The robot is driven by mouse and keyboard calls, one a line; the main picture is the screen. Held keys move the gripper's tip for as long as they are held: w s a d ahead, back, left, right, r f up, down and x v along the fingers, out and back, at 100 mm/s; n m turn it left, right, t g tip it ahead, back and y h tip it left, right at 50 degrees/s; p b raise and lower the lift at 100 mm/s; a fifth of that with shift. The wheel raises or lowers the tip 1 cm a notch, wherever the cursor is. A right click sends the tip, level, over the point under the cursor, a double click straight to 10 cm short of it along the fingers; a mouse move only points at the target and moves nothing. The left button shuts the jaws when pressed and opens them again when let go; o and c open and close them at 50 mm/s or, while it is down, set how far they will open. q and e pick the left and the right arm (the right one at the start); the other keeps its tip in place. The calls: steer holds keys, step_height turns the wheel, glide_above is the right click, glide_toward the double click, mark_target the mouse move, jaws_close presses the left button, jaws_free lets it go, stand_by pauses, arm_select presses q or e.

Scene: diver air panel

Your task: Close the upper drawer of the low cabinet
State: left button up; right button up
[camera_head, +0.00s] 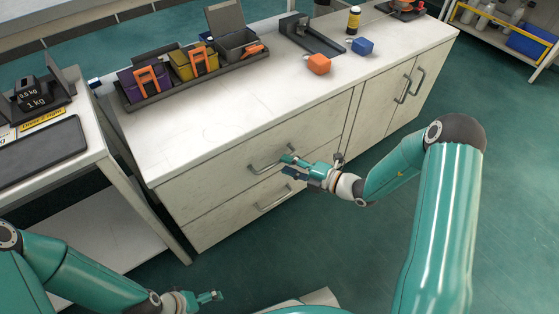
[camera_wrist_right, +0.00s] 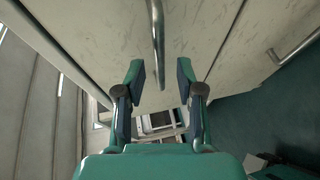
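The low cabinet (camera_head: 310,108) is pale, with two stacked drawers at left and doors at right. The upper drawer (camera_head: 228,172) has a bar handle (camera_head: 265,163); the lower drawer has a similar handle (camera_head: 273,199). I cannot tell how far the upper drawer stands out. My right gripper (camera_head: 287,166) is in front of the drawers, close to the right end of the upper handle. In the right wrist view its fingers (camera_wrist_right: 160,83) are apart and empty, with the upper handle (camera_wrist_right: 157,35) ahead of them. My left gripper (camera_head: 213,297) is low at the front, away from the cabinet.
A side table with weights (camera_head: 35,95) stands at left. A shelf (camera_head: 503,26) is at upper right. Green floor (camera_head: 235,270) is clear before the cabinet.

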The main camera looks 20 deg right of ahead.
steer(key=v, duration=0.7)
stand_by(0.3)
